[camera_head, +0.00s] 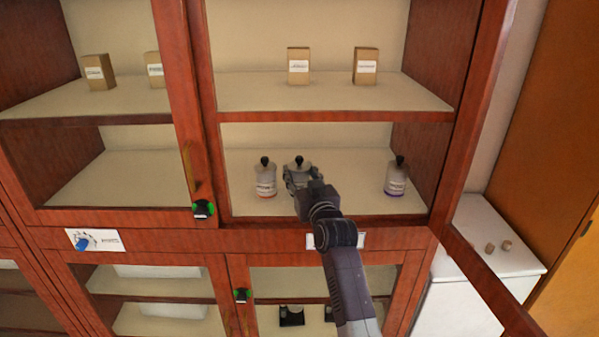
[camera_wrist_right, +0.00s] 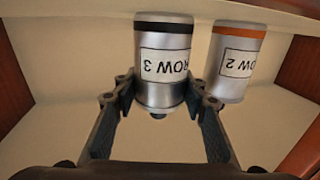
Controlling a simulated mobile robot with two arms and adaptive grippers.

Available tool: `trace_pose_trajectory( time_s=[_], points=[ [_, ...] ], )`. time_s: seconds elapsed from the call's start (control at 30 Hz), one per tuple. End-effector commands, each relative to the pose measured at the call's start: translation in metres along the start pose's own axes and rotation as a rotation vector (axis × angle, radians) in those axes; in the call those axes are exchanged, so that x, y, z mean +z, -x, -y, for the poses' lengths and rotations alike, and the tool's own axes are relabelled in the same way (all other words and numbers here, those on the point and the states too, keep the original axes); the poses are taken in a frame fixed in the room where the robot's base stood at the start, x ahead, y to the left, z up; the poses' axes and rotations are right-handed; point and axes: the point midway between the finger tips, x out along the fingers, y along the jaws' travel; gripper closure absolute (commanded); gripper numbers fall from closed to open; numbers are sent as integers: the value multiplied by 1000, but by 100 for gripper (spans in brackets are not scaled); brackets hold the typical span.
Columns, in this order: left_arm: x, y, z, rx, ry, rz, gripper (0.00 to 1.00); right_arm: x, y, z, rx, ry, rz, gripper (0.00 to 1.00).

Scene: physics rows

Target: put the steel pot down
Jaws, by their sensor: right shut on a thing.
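The steel pot (camera_head: 299,166) is a silver cylinder with a black knob on top. In the wrist view the pot (camera_wrist_right: 163,70) appears upside down, with a "ROW 3" label and a dark band at its base. My right gripper (camera_head: 298,184) reaches into the open cabinet, and in the wrist view its fingers (camera_wrist_right: 160,98) are shut on the pot's sides. The pot is upright over the middle shelf (camera_head: 335,185); I cannot tell whether its base touches the shelf. My left gripper is not in view.
A similar pot with an orange band (camera_head: 265,180), labelled "ROW 2" in the wrist view (camera_wrist_right: 234,65), stands close to the left. A purple-banded pot (camera_head: 396,178) stands further right, with free shelf between. Small boxes (camera_head: 299,66) stand above. An open glass door (camera_head: 480,270) flanks the right.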

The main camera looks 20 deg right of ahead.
Motion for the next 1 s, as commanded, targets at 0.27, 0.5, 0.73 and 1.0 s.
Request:
trace_pose_trajectory(
  time_s=[0.27,0.5,0.73,1.0],
  points=[
    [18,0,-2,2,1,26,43,1,0,0,0,0,0,43],
    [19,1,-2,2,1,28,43,0,0,0,0,0,0,43],
    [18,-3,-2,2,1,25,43,1,17,0,0,0,0,43],
    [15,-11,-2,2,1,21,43,2,66,0,1,1,0,43]
  ],
)
